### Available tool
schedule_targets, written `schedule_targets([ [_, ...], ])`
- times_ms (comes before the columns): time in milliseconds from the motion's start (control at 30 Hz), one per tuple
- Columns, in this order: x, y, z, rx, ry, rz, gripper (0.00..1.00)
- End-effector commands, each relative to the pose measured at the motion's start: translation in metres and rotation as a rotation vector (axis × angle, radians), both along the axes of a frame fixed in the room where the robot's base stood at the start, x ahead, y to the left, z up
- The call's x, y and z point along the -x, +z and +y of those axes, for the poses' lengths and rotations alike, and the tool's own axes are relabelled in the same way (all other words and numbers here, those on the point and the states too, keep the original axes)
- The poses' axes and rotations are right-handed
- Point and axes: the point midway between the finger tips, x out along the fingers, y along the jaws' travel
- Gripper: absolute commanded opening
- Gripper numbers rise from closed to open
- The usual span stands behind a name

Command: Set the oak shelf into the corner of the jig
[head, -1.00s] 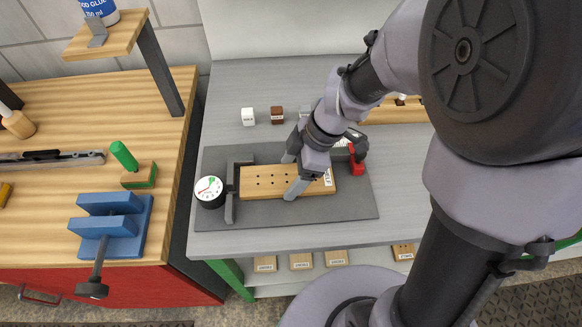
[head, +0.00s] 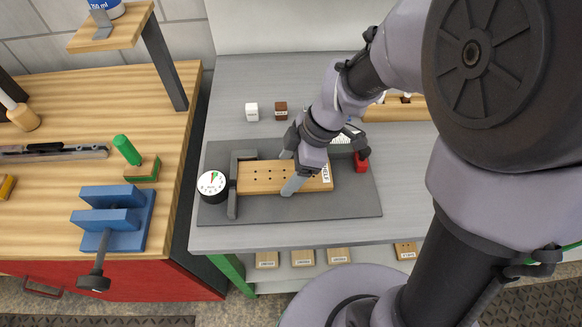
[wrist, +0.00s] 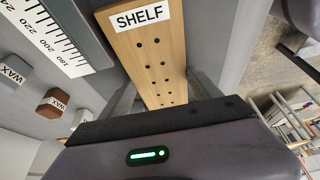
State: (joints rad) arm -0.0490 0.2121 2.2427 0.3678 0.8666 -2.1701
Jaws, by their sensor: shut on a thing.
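The oak shelf (head: 262,178), a light board with dark holes and a SHELF label, lies flat on the jig's dark grey base (head: 300,211). Its left end is at the jig's dark corner fence (head: 234,190), and its far edge is close to the fence's short arm. I cannot tell whether both edges touch. My gripper (head: 290,171) is shut across the board's width, right of its middle. In the wrist view the shelf (wrist: 152,58) runs between my fingers.
A red clamp part (head: 361,161) stands at the base's right. White (head: 252,111) and brown (head: 281,111) wax blocks sit behind the jig. A blue vise (head: 112,218) and green-handled tool (head: 127,151) are on the left bench. The grey table's front strip is clear.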

Motion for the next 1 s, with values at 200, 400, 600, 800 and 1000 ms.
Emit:
schedule_targets([
  [200,-0.0002,0.0003,0.0001,-0.001,-0.001,0.000,0.24],
  [400,-0.0031,-0.0002,0.0000,-0.001,-0.001,0.000,0.24],
  [600,-0.0065,-0.0002,-0.0001,-0.001,-0.001,0.002,0.24],
  [800,-0.0067,0.0002,-0.0002,-0.001,-0.001,0.000,0.24],
  [1000,-0.0070,-0.0016,-0.0002,-0.001,-0.001,-0.001,0.24],
])
